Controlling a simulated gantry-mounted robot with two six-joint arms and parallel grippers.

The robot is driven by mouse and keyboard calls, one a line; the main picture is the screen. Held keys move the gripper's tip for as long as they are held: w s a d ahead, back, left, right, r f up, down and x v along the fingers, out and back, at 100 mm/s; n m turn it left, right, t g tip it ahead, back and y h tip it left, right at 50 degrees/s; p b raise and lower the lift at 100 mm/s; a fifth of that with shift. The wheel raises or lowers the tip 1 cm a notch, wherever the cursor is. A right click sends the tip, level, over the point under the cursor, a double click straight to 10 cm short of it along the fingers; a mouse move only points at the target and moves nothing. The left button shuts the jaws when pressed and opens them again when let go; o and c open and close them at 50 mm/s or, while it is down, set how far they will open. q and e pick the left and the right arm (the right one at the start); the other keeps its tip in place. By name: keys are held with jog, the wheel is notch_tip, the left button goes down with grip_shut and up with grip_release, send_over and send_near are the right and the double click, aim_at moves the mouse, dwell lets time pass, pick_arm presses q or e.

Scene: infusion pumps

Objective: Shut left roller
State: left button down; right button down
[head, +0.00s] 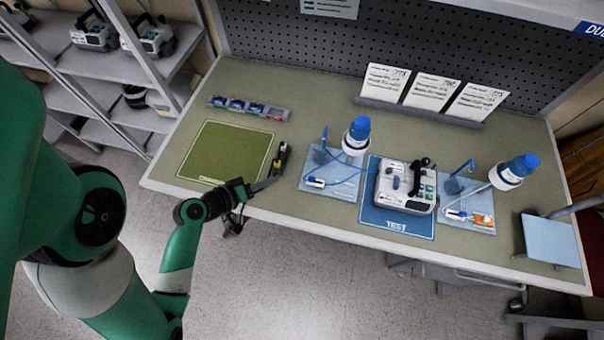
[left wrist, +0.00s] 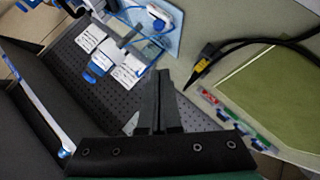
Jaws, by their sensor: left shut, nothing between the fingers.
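The left roller (head: 316,183) is a small white and blue piece on the left light-blue mat (head: 345,188), with a thin blue tube running from it. It also shows near the top of the left wrist view (left wrist: 157,20). I cannot tell its wheel's position. My left gripper (head: 272,182) is shut and empty, left of that mat and apart from the roller. Its closed fingers (left wrist: 158,78) point up in the left wrist view, below the roller. My right gripper is not in view.
A white bottle with a blue cap (head: 356,135) stands behind the roller. The pump (head: 406,186) sits on the TEST mat (head: 397,226). A green mat (head: 226,152) lies at left.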

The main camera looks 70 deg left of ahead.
aim_at(311, 179)
pick_arm(q)
jog(key=x, duration=0.9)
jog(key=shift+w+a+f, duration=0.1)
jog(key=shift+w+f, duration=0.05)
jog(key=shift+w, duration=0.05)
jog(key=shift+w+d+f, duration=0.3)
jog(key=shift+w+f, duration=0.4)
jog(key=shift+f, duration=0.1)
jog(key=shift+w+d+f, duration=0.35)
jog(key=shift+w+f, duration=0.35)
jog(key=shift+f, duration=0.05)
